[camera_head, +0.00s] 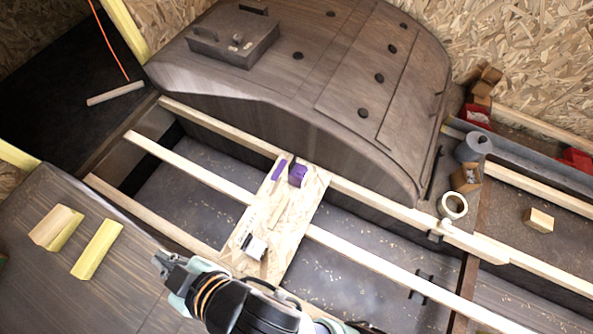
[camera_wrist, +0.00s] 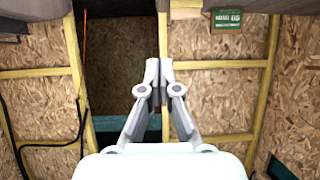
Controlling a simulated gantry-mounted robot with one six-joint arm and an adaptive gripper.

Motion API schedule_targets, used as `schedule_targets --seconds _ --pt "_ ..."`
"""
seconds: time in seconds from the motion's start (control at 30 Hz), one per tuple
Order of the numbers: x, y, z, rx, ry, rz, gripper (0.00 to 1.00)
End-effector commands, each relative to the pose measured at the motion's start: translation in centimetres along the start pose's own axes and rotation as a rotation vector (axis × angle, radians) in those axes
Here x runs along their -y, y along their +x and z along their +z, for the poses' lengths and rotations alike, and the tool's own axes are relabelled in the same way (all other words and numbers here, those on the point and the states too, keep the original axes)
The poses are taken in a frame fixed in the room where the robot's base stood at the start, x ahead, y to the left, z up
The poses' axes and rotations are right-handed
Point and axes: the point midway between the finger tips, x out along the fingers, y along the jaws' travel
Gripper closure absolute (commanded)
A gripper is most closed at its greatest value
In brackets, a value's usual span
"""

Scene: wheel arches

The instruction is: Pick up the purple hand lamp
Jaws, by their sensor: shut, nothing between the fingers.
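The purple hand lamp (camera_head: 298,175) lies on the far end of a wooden board (camera_head: 303,214) that rests across the pale beams. A flat purple piece (camera_head: 279,170) lies just left of it; I cannot tell whether it is part of the lamp. My gripper (camera_head: 160,259) is to the lower left of the board, well apart from the lamp. In the wrist view my gripper (camera_wrist: 159,65) has its fingers together with nothing between them and points towards a chipboard wall. The lamp does not show in the wrist view.
A black and white object (camera_head: 254,246) sits at the board's near end. Wood blocks (camera_head: 97,248) lie on the left panel. The big dark wheel arch (camera_head: 300,70) rises behind the board. A white tape roll (camera_head: 454,205) and a grey cylinder (camera_head: 473,147) stand to the right.

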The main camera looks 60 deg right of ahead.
Motion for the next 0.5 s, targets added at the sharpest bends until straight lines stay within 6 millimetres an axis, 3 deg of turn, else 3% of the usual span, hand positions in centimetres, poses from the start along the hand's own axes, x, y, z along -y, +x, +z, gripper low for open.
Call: schedule_targets --seconds 0.33,0.5 --pt "0.0 0.01 -0.01 0.0 0.0 0.0 1.0" --pt "0.0 0.01 -0.01 0.0 0.0 0.0 0.72"
